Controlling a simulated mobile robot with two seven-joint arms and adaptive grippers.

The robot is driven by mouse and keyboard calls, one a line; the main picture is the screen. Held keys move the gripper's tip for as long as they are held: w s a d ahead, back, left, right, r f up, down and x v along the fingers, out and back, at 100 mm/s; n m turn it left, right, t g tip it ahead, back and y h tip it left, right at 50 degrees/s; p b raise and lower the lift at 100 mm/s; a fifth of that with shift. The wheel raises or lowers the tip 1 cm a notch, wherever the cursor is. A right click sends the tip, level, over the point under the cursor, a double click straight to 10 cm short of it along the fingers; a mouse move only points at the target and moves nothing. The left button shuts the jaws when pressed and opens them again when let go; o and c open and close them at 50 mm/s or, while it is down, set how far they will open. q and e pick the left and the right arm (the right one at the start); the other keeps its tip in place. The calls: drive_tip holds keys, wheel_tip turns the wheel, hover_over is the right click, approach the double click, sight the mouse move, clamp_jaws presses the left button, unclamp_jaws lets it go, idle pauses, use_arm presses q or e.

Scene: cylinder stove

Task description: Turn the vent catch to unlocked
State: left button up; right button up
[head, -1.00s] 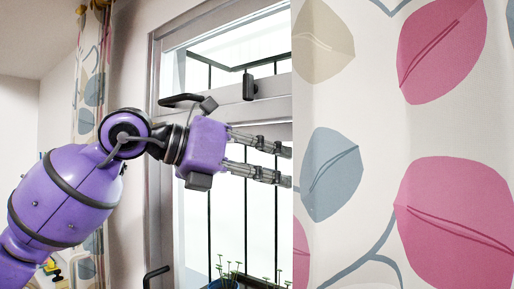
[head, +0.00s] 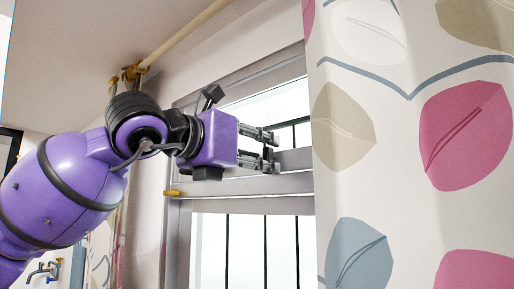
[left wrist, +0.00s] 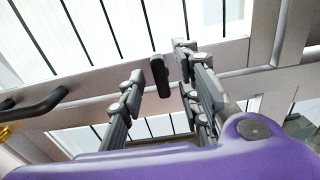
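The vent catch (left wrist: 158,75) is a small black upright lever on the grey window bar. In the left wrist view it stands in the gap between my left gripper's fingers, and I see no finger closed on it. My left gripper (left wrist: 159,66) is open and empty. In the head view the left gripper (head: 270,151) is in front of the bar below the upper pane, fingers pointing right. The catch cannot be made out in the head view. My right gripper is in neither view.
A leaf-patterned curtain (head: 390,200) hangs close to the right of my left fingertips. A black handle (left wrist: 38,105) sits on the window frame at left in the wrist view. A curtain rod (head: 185,35) runs above.

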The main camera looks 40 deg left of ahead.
use_arm(q)
drive_tip(key=shift+w, duration=0.2)
drive_tip(key=shift+f, duration=0.1)
drive_tip(key=shift+c, duration=0.8)
drive_tip(key=c, duration=0.6)
clamp_jaws()
